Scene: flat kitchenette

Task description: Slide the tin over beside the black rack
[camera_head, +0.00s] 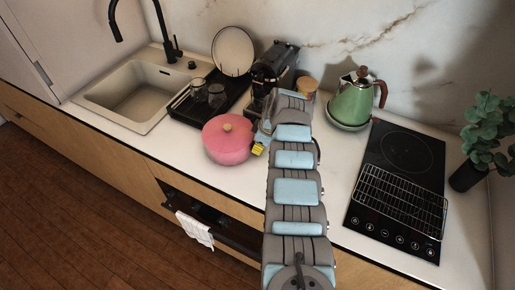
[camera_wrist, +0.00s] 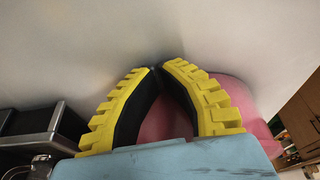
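A small round canister with an orange-brown top (camera_head: 307,84), the only tin-like thing I see, stands at the back between the coffee machine and the green kettle. My arm hides its lower part. A black dish rack (camera_head: 183,112) with glasses and a plate stands beside the sink. A dark wire rack (camera_head: 380,197) lies on the cooktop. My gripper (camera_head: 258,149) is low at the right side of the pink pot (camera_head: 226,146). In the wrist view, its yellow fingers (camera_wrist: 160,72) come close at the tips, with the pot's pink (camera_wrist: 240,92) behind and between them. I cannot tell whether they touch it.
The black coffee machine (camera_head: 273,68) stands behind the pot. The green kettle (camera_head: 351,102) is right of the canister. The black cooktop (camera_head: 400,160) fills much of the right side, with a plant (camera_head: 485,140) beyond. Bare counter (camera_head: 335,165) lies between my arm and the cooktop.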

